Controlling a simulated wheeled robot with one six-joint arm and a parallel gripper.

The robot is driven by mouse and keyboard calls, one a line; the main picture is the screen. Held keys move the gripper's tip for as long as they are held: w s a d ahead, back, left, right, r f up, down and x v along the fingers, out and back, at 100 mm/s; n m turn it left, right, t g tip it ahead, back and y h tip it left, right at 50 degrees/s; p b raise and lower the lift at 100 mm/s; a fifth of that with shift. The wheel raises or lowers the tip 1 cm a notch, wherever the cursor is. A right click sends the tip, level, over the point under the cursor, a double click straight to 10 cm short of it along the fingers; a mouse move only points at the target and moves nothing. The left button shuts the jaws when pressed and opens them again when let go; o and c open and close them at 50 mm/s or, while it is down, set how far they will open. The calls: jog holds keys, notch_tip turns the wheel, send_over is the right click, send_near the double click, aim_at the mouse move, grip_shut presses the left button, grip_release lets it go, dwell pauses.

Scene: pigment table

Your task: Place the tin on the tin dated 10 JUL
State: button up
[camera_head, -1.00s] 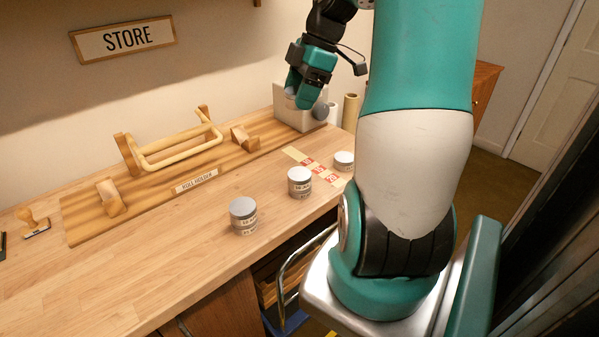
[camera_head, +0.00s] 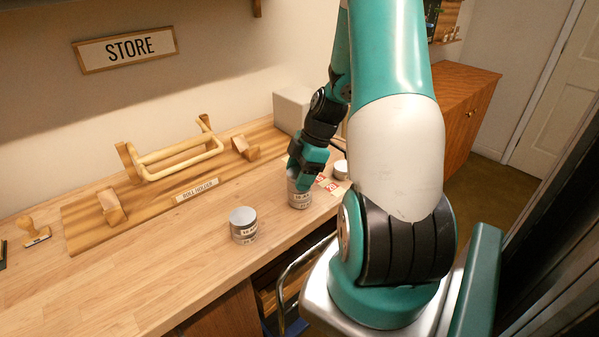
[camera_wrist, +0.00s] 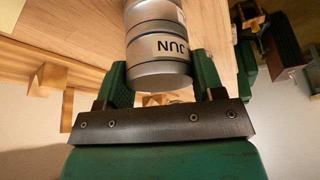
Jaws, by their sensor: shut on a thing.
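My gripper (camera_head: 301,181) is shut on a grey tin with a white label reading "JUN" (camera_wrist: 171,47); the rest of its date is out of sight. In the wrist view this tin sits between the two green fingers, with more grey tin (camera_wrist: 151,12) in line just beyond it. In the head view my gripper is directly over the middle tin (camera_head: 300,200), whose top is hidden by the fingers. I cannot tell whether the held tin touches it. Another labelled grey tin (camera_head: 243,226) stands to the left. Their dates are too small to read surely.
A low tin (camera_head: 341,169) stands right of my gripper, beside red-and-white marked tape (camera_head: 331,185). A wooden roll holder (camera_head: 180,157) lies behind, with a white block (camera_head: 291,108) at the back. A stamp (camera_head: 35,232) is far left. The front left tabletop is clear.

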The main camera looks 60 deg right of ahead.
jog(key=shift+f, duration=0.1)
jog(key=o, duration=0.9)
jog(key=shift+o, duration=0.2)
